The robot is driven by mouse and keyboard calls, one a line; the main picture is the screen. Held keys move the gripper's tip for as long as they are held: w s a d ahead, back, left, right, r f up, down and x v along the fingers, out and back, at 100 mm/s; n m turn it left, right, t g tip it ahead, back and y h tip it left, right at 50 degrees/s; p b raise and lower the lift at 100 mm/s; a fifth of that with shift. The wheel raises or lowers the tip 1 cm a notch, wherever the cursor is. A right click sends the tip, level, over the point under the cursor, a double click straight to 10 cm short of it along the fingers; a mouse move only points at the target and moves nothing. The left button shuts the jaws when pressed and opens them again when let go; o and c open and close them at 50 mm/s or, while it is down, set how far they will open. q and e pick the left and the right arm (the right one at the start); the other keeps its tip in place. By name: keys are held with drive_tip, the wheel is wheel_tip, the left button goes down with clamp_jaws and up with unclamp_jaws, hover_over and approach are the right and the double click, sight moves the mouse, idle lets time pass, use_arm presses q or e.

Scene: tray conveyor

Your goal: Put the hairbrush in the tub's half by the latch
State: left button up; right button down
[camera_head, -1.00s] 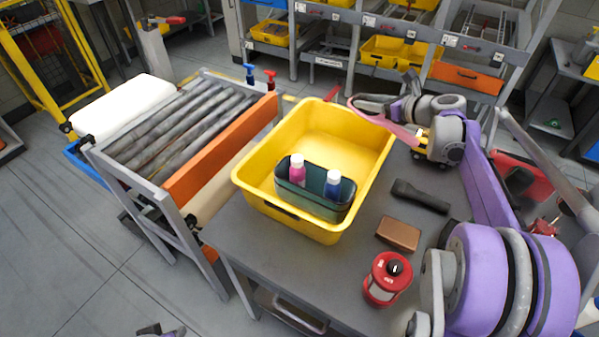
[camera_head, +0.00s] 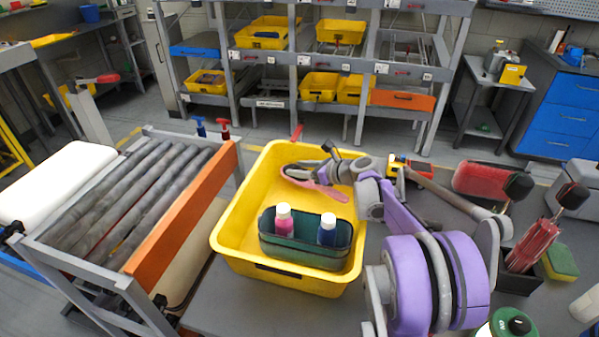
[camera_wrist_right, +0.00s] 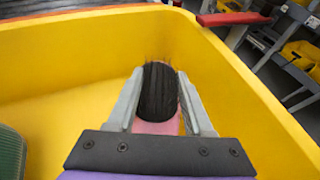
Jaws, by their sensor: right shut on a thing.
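The yellow tub (camera_head: 235,258) stands on the grey table, with a red latch (camera_head: 297,132) at its far rim. The latch also shows in the right wrist view (camera_wrist_right: 235,19). My right gripper (camera_head: 292,172) is shut on the hairbrush (camera_head: 330,193), which has a pink body and black bristles (camera_wrist_right: 160,92). The gripper and brush are over the tub's far half, by the latch. In the right wrist view the brush lies between the fingers, close to the yellow wall; I cannot tell whether it touches the tub. My left gripper is not in view.
A dark green caddy (camera_head: 290,250) with a pink-filled bottle (camera_head: 284,220) and a blue bottle (camera_head: 327,231) fills the tub's near half. A roller conveyor (camera_head: 130,190) stands at the left.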

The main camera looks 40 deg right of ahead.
drive_tip(key=shift+f, duration=0.35)
drive_tip(key=shift+a+f+b, duration=0.25)
drive_tip(key=shift+f+b, duration=0.15)
drive_tip(key=shift+f, duration=0.2)
drive_tip(key=shift+c, duration=1.5)
unclamp_jaws()
drive_tip(key=shift+a, duration=0.1)
drive_tip(key=shift+r, duration=0.3)
drive_tip(key=v, duration=0.5)
drive_tip(key=p+v, duration=0.1)
drive_tip(key=v, duration=0.1)
drive_tip(key=shift+s+d+r, duration=0.15)
drive_tip(key=shift+d+r, duration=0.2)
drive_tip(key=shift+r, duration=0.05)
